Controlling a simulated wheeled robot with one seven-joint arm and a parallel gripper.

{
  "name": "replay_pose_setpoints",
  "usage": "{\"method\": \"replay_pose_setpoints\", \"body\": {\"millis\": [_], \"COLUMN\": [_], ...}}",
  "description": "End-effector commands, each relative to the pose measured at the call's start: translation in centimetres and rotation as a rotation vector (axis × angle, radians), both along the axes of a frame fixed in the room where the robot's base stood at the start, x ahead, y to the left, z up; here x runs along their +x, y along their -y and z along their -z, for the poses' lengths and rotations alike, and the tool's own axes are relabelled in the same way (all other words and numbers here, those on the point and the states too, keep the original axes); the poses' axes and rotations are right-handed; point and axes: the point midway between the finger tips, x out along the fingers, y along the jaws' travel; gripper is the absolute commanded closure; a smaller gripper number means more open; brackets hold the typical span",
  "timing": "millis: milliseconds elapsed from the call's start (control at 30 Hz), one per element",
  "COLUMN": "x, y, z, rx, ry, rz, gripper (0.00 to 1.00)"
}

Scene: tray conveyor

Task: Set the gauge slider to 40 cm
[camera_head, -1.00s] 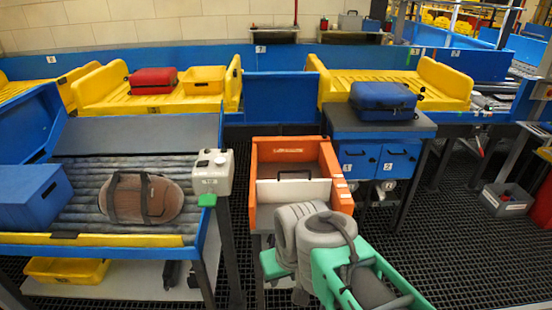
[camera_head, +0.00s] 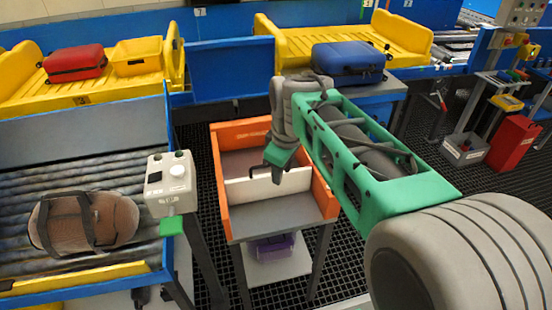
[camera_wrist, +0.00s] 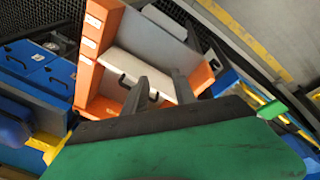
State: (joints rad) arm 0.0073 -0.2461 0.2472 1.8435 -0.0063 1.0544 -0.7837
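The gauge appears to be an orange open box (camera_head: 223,180). A white slider panel (camera_head: 240,190) stands across it, with a black handle (camera_head: 258,172) on it. My gripper (camera_head: 272,175) is a green hand with dark fingers, pointing down over the box close to the handle. In the wrist view my gripper (camera_wrist: 158,87) has its two fingers apart. The left finger partly covers the black handle (camera_wrist: 124,80) on the white panel (camera_wrist: 118,60). Whether the fingers touch the handle is unclear. No scale marks are readable.
A grey-white control box (camera_head: 168,182) with a green tab stands left of the orange box. Further left a brown bag (camera_head: 110,218) lies on rollers. A blue suitcase (camera_head: 348,60) stands behind my arm. A purple item (camera_head: 276,248) is on the shelf below.

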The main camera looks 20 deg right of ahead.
Motion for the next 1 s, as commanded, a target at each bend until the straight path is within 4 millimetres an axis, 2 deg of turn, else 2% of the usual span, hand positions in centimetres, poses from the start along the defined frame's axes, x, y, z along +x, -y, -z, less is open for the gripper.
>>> {"method": "replay_pose_setpoints", "body": {"millis": [33, 100, 200, 300, 467, 800, 1000], "x": [3.1, 6.7, 10.4, 12.4, 13.2, 14.3, 14.5], "y": [0.3, 0.7, 1.1, 1.3, 1.3, 1.2, 1.2], "z": [0.5, 0.8, 1.4, 1.9, 2.9, 8.7, 9.5], "rx": [-0.035, -0.082, -0.132, -0.161, -0.173, -0.173, -0.174], "ry": [-0.017, -0.03, -0.041, -0.046, -0.048, -0.046, -0.044], "rz": [-0.141, -0.345, -0.575, -0.712, -0.77, -0.769, -0.768], "gripper": [0.68, 0.68, 0.68, 0.68, 0.68, 0.68, 0.68]}}
